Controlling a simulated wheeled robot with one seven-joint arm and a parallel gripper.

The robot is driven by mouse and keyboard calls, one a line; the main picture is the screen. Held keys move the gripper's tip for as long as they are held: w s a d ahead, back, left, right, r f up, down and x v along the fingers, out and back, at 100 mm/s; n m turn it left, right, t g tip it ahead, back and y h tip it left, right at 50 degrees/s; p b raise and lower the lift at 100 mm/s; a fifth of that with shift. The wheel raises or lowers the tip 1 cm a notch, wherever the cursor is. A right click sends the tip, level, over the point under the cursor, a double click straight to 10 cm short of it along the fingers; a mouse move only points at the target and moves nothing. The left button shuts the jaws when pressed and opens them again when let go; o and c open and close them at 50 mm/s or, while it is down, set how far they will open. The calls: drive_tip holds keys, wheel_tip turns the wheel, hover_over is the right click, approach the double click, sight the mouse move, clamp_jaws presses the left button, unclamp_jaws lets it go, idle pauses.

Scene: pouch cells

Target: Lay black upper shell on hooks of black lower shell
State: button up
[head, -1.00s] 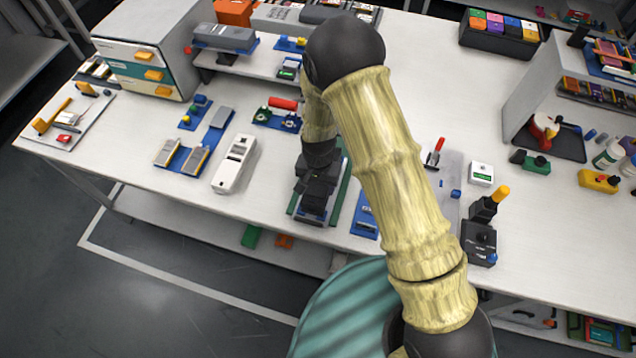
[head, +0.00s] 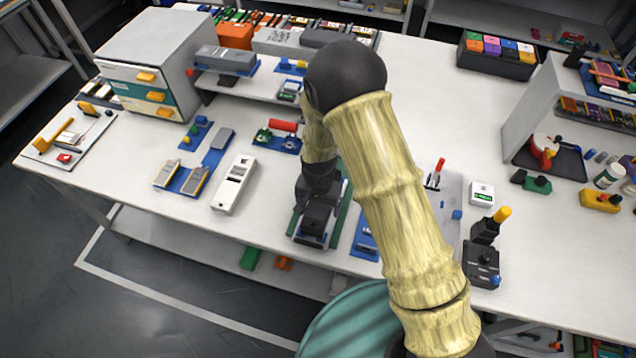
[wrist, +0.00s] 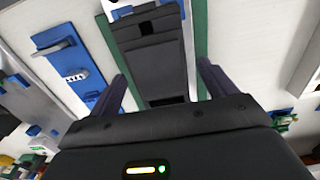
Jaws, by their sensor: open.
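In the wrist view a long black shell piece (wrist: 150,62) lies on a pale base between two green strips (wrist: 200,30). It has a small square opening near its far part. My gripper (wrist: 165,88) is open, with one finger on either side of the black piece and no visible grip on it. In the head view my gripper (head: 318,212) is low over the same green-edged fixture (head: 343,215) near the table's front edge, and my arm hides much of it. I cannot tell upper shell from lower shell, nor see the hooks.
A blue fixture (head: 364,240) stands close right of the green-edged one. A white device (head: 234,184) and blue plates (head: 190,180) lie to the left. A black box with a knob (head: 482,264) stands to the right. Bare white table (head: 440,110) lies behind my arm.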

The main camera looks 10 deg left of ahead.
sight(319, 206)
wheel_tip(319, 206, up, 16)
drive_tip(key=b, duration=0.2)
drive_tip(key=shift+r, duration=0.15)
drive_tip(key=shift+d, duration=0.1)
idle(1.1)
drive_tip(key=s+d+r+t, duration=0.1)
drive_tip(key=s+d+r, duration=0.1)
drive_tip(key=d, duration=1)
drive_tip(key=s+d+r+n+t, duration=0.1)
drive_tip(key=s+d+r, duration=0.2)
drive_tip(key=d, duration=1)
drive_tip(key=shift+s+d+r+t, duration=0.2)
drive_tip(key=shift+s+r+t, duration=0.1)
drive_tip(key=shift+s, duration=0.7)
